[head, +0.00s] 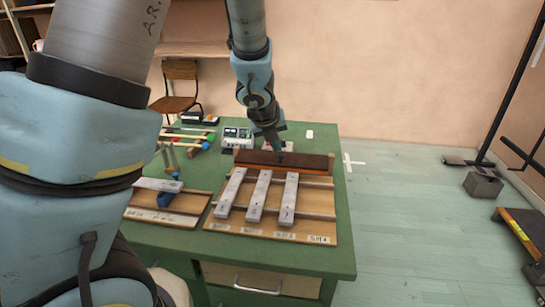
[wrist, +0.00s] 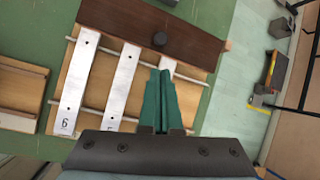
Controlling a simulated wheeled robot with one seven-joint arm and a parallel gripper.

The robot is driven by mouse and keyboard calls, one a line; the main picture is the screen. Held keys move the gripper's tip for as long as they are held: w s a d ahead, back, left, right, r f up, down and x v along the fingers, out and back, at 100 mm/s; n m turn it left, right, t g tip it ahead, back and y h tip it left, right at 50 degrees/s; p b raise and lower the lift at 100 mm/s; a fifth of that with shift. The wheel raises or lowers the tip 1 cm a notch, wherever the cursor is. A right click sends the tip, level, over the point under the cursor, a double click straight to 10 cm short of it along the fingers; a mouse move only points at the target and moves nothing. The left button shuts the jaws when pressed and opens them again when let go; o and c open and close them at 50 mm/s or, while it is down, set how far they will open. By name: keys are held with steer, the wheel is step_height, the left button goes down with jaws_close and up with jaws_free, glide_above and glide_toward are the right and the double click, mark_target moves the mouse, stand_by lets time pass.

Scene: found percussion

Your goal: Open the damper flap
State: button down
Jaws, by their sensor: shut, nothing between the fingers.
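The damper flap (head: 300,160) is a dark brown wooden board along the far edge of a wooden board that carries several grey metal bars (head: 256,197). My gripper (head: 277,147) is over the flap's middle in the head view. The gripper hides part of the right-hand bar. I cannot tell the flap's exact tilt.
A smaller wooden frame with one bar (head: 158,185) lies to the left on the green table (head: 325,255). A grey device (head: 236,137) and coloured-tipped sticks (head: 185,140) lie behind. Open floor (head: 410,220) is to the right.

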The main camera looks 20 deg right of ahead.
mark_target(283, 164)
steer(key=b+x, duration=0.1)
steer(key=x, duration=0.9)
steer(key=shift+s, duration=0.1)
steer(key=shift+a+r+p, duration=0.15)
steer(key=shift+r+p, duration=0.05)
steer(key=shift+p, duration=0.15)
steer(key=shift+r, duration=0.1)
